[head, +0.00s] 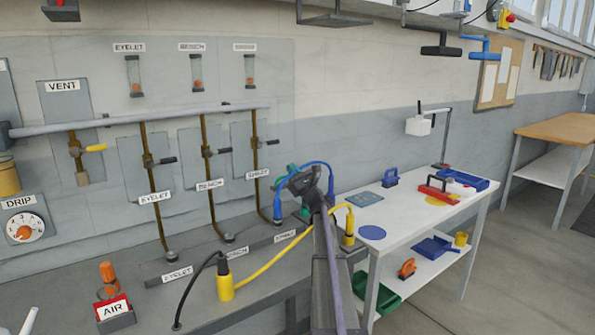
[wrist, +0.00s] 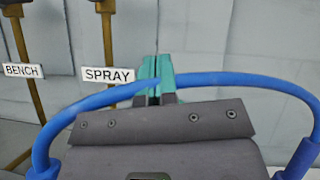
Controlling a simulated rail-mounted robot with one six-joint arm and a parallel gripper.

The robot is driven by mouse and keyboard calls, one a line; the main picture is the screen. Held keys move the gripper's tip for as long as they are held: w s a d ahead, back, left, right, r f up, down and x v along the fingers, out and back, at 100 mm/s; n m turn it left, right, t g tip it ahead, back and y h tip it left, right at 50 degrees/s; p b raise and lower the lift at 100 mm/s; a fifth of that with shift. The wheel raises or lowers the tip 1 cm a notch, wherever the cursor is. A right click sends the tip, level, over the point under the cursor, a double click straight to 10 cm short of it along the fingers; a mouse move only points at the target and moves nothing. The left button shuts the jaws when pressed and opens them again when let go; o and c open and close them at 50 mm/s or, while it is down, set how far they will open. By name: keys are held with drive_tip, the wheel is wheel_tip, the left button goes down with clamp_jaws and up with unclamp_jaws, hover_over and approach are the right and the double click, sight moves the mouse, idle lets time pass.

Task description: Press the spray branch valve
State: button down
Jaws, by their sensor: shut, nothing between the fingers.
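The spray branch valve (head: 255,143) sits on the rightmost of three brown branch pipes on the wall panel in the head view, with a dark lever pointing right. Its SPRAY label (head: 257,173) hangs below it. My gripper (wrist: 156,72) has teal fingers, closed together and empty. In the head view it is right of and below the spray valve, apart from it.
A blue hose (wrist: 240,80) arcs around my gripper, crossing close to the fingers; I cannot tell whether it touches. The BENCH label (wrist: 22,70) is further left. A yellow hose (head: 275,262) lies on the bench. A white table (head: 400,225) with tools stands right.

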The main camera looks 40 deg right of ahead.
sight(268, 143)
drive_tip(key=w+r+p, duration=0.4)
drive_tip(key=r+p, duration=0.1)
drive_tip(key=r, duration=0.1)
drive_tip(key=shift+w+a+r, duration=0.15)
drive_tip(key=shift+w+a, duration=0.2)
drive_tip(key=shift+r, duration=0.1)
